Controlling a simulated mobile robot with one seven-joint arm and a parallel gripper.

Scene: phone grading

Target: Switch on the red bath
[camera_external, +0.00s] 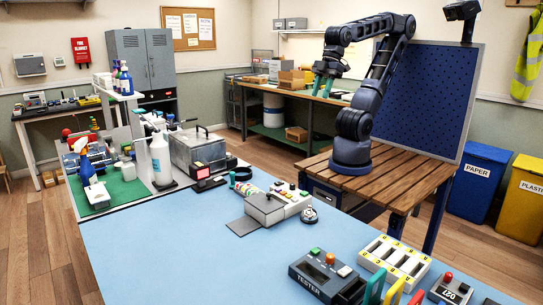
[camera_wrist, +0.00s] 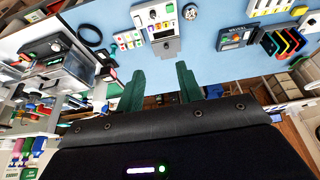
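I cannot clearly make out a red-coloured bath. A lidded metal bath (camera_external: 197,148) stands on the left part of the bench, with a small dark unit with a red-lit face (camera_external: 203,172) in front of it. A clear-sided bath-like box with a dark top (camera_wrist: 62,62) shows at the left of the wrist view, with a small green light (camera_wrist: 55,47). The state of its switch is too small to tell.
A grey button box (camera_external: 280,205) and a tester (camera_external: 325,275) stand on the blue bench top (camera_external: 150,250). Bottles, including a white one (camera_external: 160,158), crowd around the bath. A white slotted charger (camera_external: 395,260) is at the right. The bench's front left is clear.

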